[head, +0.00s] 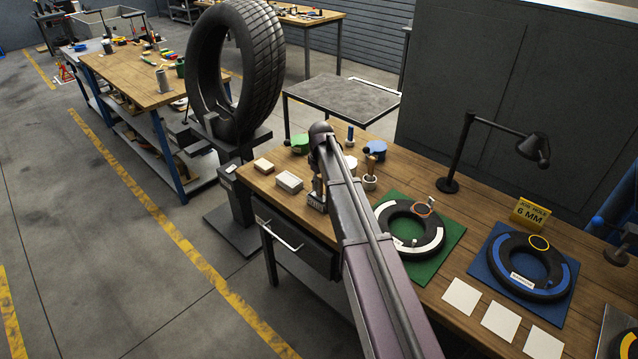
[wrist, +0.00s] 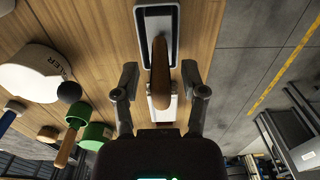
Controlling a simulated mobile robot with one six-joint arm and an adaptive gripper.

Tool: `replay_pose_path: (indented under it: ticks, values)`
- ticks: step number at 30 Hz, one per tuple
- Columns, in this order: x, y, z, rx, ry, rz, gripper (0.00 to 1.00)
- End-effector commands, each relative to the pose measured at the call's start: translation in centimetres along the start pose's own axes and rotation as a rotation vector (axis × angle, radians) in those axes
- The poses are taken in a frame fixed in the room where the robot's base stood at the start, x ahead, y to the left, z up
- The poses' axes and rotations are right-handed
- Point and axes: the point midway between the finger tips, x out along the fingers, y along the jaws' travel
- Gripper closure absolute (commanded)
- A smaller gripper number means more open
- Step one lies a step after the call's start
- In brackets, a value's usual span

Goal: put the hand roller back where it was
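In the wrist view a brown wooden handle (wrist: 160,78), which looks like the hand roller's, lies between the two fingers of my gripper (wrist: 160,96). The fingers are spread, with a gap on each side of the handle. The roller's head is not clearly seen. A pale block (wrist: 163,108) shows behind the handle. In the head view my gripper (head: 318,172) points down over a small labelled stand (head: 316,202) on the wooden bench (head: 405,283). My arm hides part of this spot, and I cannot tell whether the roller rests in the stand.
A green-lidded pot (head: 300,144), white pot (head: 350,163) and blue-topped pot (head: 376,147) are close by. Right are a green mat (head: 451,232), blue mat (head: 481,264) and lamp (head: 530,147).

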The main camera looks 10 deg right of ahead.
Motion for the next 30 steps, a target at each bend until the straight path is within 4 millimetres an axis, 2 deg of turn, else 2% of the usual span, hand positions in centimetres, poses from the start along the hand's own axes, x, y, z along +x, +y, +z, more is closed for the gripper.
replay_pose_path:
  ticks: [14, 30]
  values:
    - [-1.0, 0.0, 0.0, 0.0, 0.0, 0.0, 0.45]
    - [-5.3, 0.0, 0.0, 0.001, 0.0, 0.0, 0.45]
